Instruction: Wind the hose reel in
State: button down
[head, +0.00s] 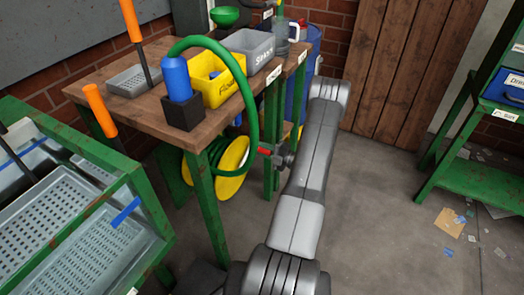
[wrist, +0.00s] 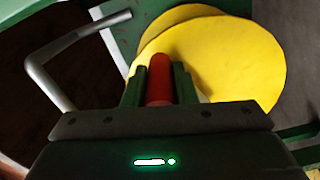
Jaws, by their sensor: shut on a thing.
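The hose reel (head: 232,157) has yellow discs and is mounted low under the wooden bench. A green hose (head: 252,95) arches from the bench top down towards it. In the wrist view the yellow disc (wrist: 240,60) fills the upper right. My gripper (head: 274,153) is at the right side of the reel. Its two fingers (wrist: 159,88) are shut around a red handle (wrist: 159,75), which stands in front of the yellow disc. In the head view the red handle (head: 264,151) shows just left of my gripper. How the handle joins the reel is hidden.
A bent grey bar (wrist: 50,75) shows in the wrist view.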

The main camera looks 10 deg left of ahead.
jog(key=shift+f, duration=0.65)
jog(key=c, duration=1.2)
grip_release()
jog(key=shift+o, duration=0.2)
jog(key=shift+d+r, duration=0.1)
jog(key=shift+d, duration=0.25)
jog(key=p+v, duration=0.1)
jog(key=v, duration=1.2)
jog(key=shift+s, duration=0.1)
